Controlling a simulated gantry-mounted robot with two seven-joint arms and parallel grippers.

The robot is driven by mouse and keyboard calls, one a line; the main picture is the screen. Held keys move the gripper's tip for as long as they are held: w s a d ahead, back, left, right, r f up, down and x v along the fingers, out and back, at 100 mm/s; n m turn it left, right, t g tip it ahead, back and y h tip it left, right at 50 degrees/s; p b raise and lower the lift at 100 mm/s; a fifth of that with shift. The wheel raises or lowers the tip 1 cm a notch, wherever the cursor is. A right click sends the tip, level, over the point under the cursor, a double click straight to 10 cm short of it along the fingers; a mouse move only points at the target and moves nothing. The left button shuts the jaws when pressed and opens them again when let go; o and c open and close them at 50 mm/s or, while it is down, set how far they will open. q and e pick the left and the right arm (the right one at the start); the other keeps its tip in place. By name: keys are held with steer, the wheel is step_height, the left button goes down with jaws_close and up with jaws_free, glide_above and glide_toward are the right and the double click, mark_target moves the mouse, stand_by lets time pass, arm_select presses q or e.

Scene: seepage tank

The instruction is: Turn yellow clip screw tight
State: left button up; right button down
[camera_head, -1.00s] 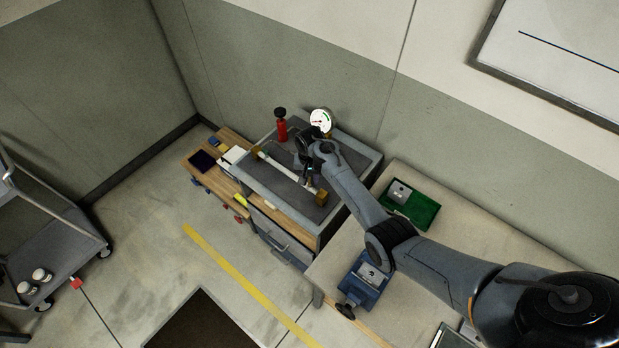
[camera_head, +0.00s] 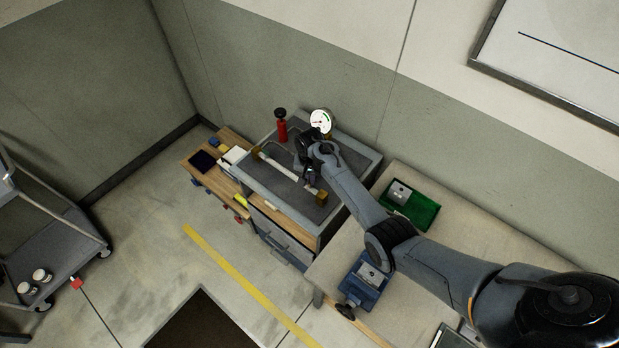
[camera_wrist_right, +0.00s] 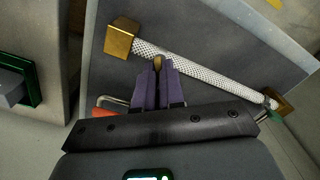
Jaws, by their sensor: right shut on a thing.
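A white braided hose (camera_wrist_right: 205,68) lies in the grey tank (camera_head: 252,186), running from a brass block (camera_wrist_right: 122,38) to a second brass fitting (camera_wrist_right: 284,102). The block also shows in the head view (camera_head: 321,198). My right gripper (camera_wrist_right: 159,70) is over the tank beside the hose, near the block. Its purple fingers are shut on a small yellow-brown piece (camera_wrist_right: 158,62), which looks like the yellow clip screw. The fingers hide most of it, and the clip band cannot be made out. In the head view my right gripper (camera_head: 310,178) points down into the tank.
A red bottle (camera_head: 281,130) and a round gauge (camera_head: 320,121) stand at the tank's back. A green tray (camera_head: 424,212) and a blue vise (camera_head: 362,284) are on the bench to the right. A wooden shelf (camera_head: 214,182) is at the left.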

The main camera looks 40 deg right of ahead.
steer(key=shift+r+m+p, duration=0.15)
steer(key=shift+m+p, duration=0.65)
steer(key=shift+m, duration=0.4)
steer(key=m+p, duration=0.1)
steer(key=m, duration=0.1)
steer(key=shift+m, duration=0.3)
steer(key=m, duration=0.2)
steer(key=shift+m+p, duration=0.4)
steer(key=m, duration=0.3)
steer(key=shift+m, duration=0.3)
steer(key=m, duration=0.3)
steer(key=shift+f+m+b, duration=0.2)
steer(key=shift+m+b, duration=0.1)
steer(key=shift+b, duration=0.05)
steer(key=m+b, duration=0.1)
steer(key=m, duration=0.2)
steer(key=shift+m, duration=0.3)
steer(key=m+b, duration=0.2)
steer(key=m, duration=0.1)
steer(key=shift+m+b, duration=1)
steer(key=shift+m, duration=0.7)
